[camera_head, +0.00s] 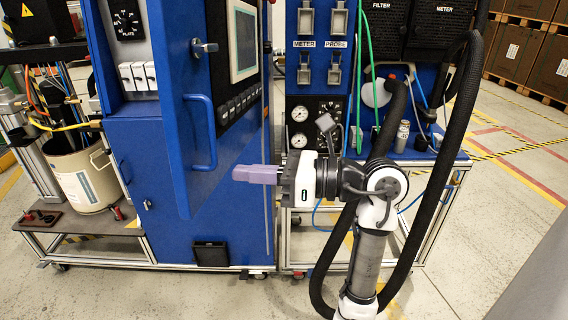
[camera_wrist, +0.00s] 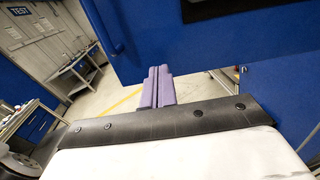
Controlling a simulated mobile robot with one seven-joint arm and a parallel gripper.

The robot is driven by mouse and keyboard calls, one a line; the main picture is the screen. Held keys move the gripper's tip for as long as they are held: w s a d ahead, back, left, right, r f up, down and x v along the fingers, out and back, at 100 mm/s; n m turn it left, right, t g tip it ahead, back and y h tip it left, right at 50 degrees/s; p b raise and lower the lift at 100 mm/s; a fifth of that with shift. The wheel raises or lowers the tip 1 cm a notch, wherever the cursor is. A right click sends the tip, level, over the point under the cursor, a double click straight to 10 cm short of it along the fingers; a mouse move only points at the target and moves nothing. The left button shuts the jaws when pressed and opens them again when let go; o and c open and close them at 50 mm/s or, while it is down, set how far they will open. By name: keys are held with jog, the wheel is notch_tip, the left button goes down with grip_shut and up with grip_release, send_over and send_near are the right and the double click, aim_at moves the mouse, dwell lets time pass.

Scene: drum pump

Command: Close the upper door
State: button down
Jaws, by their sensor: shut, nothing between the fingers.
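The blue upper door (camera_head: 200,95) of the cabinet stands swung open toward me, with a screen (camera_head: 243,40), a row of buttons and a blue bar handle (camera_head: 203,132) on it. My gripper (camera_head: 238,173) points left, low beside the door's face and right of the handle. Its purple fingers are shut together and empty. In the wrist view the shut fingers (camera_wrist: 156,85) reach toward the lower edge of a blue panel (camera_wrist: 205,35), seemingly the door. I cannot tell whether they touch it.
The blue lower cabinet front (camera_head: 145,190) is behind the door. To the right, a panel with gauges (camera_head: 299,140) and black hoses (camera_head: 462,100) stands near my arm. A beige bucket (camera_head: 84,178) sits on the left cart. The floor in front is clear.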

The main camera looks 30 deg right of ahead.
jog(key=shift+p+x, duration=0.6)
jog(key=shift+x, duration=1.4)
